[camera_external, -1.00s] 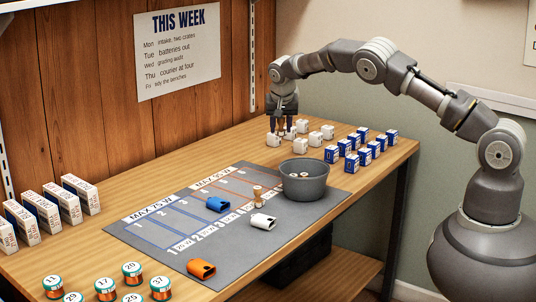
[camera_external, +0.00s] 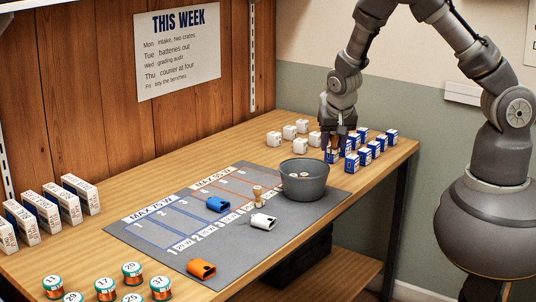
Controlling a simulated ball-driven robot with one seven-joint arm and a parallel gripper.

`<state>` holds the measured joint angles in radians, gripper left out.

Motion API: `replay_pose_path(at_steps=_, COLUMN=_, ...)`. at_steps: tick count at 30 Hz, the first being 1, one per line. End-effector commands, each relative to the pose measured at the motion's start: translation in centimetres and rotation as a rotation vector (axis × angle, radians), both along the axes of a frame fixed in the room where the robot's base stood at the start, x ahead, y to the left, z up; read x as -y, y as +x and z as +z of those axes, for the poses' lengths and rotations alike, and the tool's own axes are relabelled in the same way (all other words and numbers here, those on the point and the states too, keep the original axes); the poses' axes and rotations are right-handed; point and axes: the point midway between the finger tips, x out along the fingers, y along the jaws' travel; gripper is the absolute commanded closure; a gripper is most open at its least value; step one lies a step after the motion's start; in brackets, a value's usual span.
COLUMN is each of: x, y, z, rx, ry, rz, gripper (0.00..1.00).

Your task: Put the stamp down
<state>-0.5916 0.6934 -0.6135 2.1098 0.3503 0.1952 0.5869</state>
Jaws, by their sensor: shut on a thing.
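The stamp (camera_external: 258,196), a small wooden-handled piece, stands upright on the grey mat (camera_external: 150,238), left of the grey bowl (camera_external: 318,186). My gripper (camera_external: 334,151) is well away from it, behind and to the right of the bowl, pointing down among the blue-and-white boxes (camera_external: 365,156). It is shut on what looks like the front-left box (camera_external: 331,156), which is low, near the table top. My fingers partly hide this box and its neighbours, so I cannot tell whether it is lifted.
White cube-like pieces (camera_external: 299,146) stand left of my gripper. An orange device (camera_external: 201,268), a blue one (camera_external: 217,204) and a white one (camera_external: 263,221) lie on the mat. Numbered jars (camera_external: 105,288) and upright boxes (camera_external: 62,210) are at the left. Bare wood is left of the mat.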

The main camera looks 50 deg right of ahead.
Motion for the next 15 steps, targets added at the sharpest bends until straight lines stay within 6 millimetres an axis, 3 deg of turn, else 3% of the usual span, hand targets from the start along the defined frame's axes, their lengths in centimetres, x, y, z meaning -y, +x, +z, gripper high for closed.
replay_pose_path(at_steps=3, x=0.0, y=-3.0, z=0.6, rx=-0.003, ry=0.001, rz=-0.004, gripper=0.88)
replay_pose_path(at_steps=7, x=0.2, y=-5.4, z=1.0, rx=-0.003, ry=0.001, rz=-0.007, gripper=0.88)
replay_pose_path(at_steps=15, x=0.3, y=-5.5, z=-3.3, rx=-0.005, ry=-0.001, rz=-0.007, gripper=0.88)
